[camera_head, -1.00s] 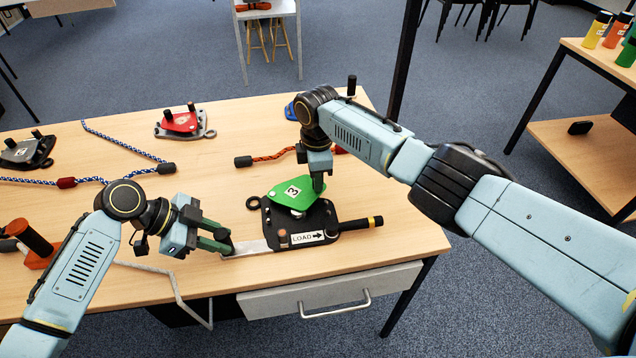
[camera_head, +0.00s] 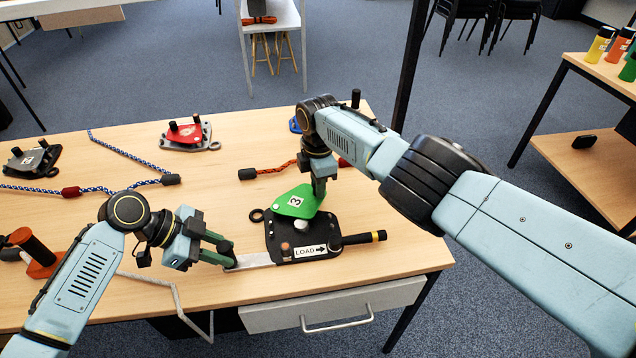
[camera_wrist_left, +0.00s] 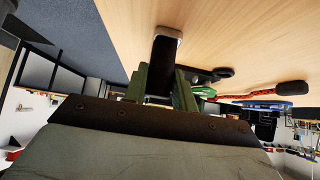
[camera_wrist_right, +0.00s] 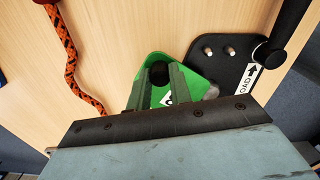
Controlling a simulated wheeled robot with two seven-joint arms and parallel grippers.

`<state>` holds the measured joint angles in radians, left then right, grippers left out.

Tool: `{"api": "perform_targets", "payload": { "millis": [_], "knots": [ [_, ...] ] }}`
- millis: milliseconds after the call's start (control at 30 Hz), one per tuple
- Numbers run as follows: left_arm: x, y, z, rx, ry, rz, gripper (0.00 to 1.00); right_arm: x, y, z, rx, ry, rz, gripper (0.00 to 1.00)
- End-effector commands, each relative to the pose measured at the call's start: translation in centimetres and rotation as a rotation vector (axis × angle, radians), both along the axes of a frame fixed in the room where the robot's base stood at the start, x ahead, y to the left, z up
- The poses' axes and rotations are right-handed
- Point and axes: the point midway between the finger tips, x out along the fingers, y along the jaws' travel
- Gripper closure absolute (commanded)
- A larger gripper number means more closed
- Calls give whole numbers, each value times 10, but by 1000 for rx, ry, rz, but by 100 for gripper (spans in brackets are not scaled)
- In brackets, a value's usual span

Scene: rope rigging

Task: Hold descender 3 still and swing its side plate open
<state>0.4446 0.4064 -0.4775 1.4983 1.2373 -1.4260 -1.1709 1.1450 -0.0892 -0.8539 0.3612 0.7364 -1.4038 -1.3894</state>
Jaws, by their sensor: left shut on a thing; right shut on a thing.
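Descender 3 has a black body plate (camera_head: 300,236) with a LOAD label, lying on the wooden table. Its green side plate (camera_head: 296,203), marked 3, is swung partly off the body toward the back, baring metal pins. It also shows in the right wrist view (camera_wrist_right: 199,88). My right gripper (camera_head: 321,190) is shut on the side plate's black knob (camera_wrist_right: 159,73). My left gripper (camera_head: 228,258) is shut on a black upright post (camera_wrist_left: 164,60) at the end of the flat metal strip (camera_head: 256,260) on the descender's left. The post's foot is hidden in the head view.
An orange rope (camera_head: 272,170) lies just behind the descender. A red descender (camera_head: 186,133), a grey descender (camera_head: 33,160) and a blue-white rope (camera_head: 127,152) lie at the back left. A black handle (camera_head: 360,238) sticks out on the right. The front right tabletop is clear.

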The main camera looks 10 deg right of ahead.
Motion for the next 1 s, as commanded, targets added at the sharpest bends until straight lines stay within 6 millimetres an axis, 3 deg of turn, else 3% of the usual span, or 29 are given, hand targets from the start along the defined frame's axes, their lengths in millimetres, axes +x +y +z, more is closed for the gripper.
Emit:
{"api": "perform_targets", "payload": {
  "millis": [100, 133, 267, 667, 867, 1000],
  "knots": [
    [0, 0, 0, 0, 1, 2, 91, -1, 0, 0, -3, 4, 2, 100],
    [0, 0, 0, 0, 1, 2, 91, -1, 0, 0, -3, 4, 2, 75],
    [0, 0, 0, 1, 1, 2, 91, -1, 0, 0, -2, 4, 2, 58],
    [0, 0, 0, 0, 1, 2, 91, -1, 0, 3, -1, 3, 1, 57],
    [0, 0, 0, 0, 1, 2, 91, 0, 0, 18, 0, 2, 2, 57],
    [0, 0, 0, 0, 1, 2, 91, 0, 0, 43, 1, -2, 2, 57]
  ]
}}
